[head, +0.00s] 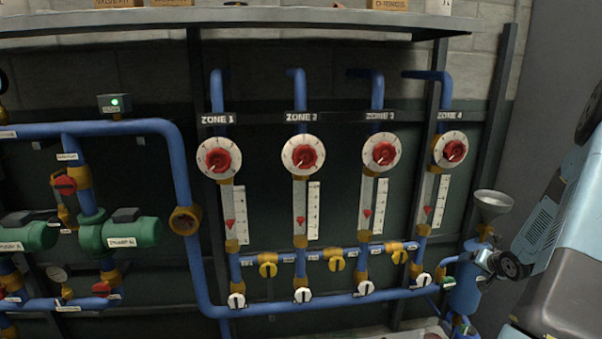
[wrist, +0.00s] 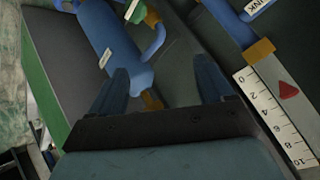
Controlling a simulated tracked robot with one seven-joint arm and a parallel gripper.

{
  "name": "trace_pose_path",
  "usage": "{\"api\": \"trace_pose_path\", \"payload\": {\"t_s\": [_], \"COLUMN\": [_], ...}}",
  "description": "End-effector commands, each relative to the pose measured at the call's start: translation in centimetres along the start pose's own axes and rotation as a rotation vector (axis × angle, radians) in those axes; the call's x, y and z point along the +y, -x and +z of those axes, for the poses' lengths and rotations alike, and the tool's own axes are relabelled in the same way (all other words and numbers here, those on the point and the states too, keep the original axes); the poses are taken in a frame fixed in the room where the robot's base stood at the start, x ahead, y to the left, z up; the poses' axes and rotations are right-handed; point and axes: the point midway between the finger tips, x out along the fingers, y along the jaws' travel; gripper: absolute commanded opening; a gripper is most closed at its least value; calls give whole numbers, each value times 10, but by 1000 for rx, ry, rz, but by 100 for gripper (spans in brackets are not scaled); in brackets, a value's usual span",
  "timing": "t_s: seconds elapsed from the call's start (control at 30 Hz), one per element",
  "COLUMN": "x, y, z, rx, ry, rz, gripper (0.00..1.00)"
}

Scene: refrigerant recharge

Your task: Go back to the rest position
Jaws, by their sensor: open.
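My gripper (wrist: 163,78) is open in the wrist view, with its two dark blue fingers spread apart and no object held between them. A blue vessel (wrist: 108,38) with a white label shows behind the fingers, with a brass fitting (wrist: 152,101) at its end. In the head view my light blue arm (head: 553,215) comes in from the right edge, close to the blue vessel (head: 463,288) with a grey funnel (head: 493,203) above it. I cannot tell the fingertips apart in the head view. I see no marker for the rest position.
Several zone columns carry red-knobbed dials (head: 304,155) and flow scales. Green pumps (head: 120,233) stand at left, and a shelf (head: 240,17) spans the top. A scale (wrist: 275,117) is close at right in the wrist view.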

Motion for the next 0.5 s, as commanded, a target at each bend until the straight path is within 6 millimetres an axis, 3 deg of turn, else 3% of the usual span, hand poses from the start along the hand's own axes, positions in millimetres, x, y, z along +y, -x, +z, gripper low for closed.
{"api": "trace_pose_path", "payload": {"t_s": [0.2,0.5], "x": [-54,-126], "y": [35,95], "z": [-27,-45], "rx": [-17,-39], "ry": [139,285], "rz": [110,235], "gripper": [80,80]}}
